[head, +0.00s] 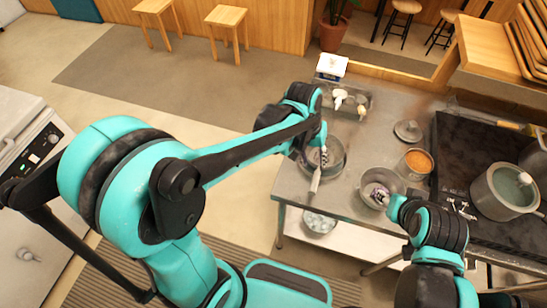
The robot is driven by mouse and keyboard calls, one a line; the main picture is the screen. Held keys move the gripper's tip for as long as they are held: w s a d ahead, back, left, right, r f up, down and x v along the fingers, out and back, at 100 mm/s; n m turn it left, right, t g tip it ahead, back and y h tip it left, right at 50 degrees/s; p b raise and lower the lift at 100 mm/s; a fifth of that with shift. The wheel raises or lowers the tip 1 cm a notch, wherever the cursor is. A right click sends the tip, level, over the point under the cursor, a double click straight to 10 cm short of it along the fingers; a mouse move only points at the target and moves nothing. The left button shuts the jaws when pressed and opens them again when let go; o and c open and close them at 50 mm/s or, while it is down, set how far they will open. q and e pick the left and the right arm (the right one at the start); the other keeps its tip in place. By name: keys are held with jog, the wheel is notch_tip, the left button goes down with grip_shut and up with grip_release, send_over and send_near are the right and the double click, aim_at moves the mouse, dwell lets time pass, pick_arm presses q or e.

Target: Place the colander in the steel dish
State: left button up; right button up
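A round grey metal vessel (337,163) stands on the steel counter under my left gripper. A pale handle (315,184) slants down past its near left rim. My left gripper (322,156) points down at this vessel, its fingers close to the top of the handle; whether they grip it is unclear. A second round metal bowl (368,178) stands to the right, with dark and pale contents. My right gripper (383,196) is at its near right rim, its fingertips small and partly hidden. I cannot tell for certain which vessel is the colander and which is the steel dish.
A container of orange food (417,161) and a round lid (408,131) stand right of the bowls. A large pot (503,192) is on the black stove. A tray (365,93) and a white scale (332,67) are at the back.

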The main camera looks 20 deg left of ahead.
pick_arm(q)
jog(key=s+a+r+t+y, duration=0.1)
jog(key=s+a+r+t, duration=0.2)
jog(key=s+a, duration=0.2)
jog(key=s+a+r+t+y, duration=0.1)
jog(key=s+a+r+t, duration=0.2)
jog(key=a, duration=0.6)
jog(key=shift+s+r+t, duration=0.4)
jog(key=shift+s+r, duration=0.3)
jog(key=shift+s, duration=0.15)
jog(key=shift+f, duration=0.1)
notch_tip(320, 180, down, 5)
jog(key=b, duration=0.5)
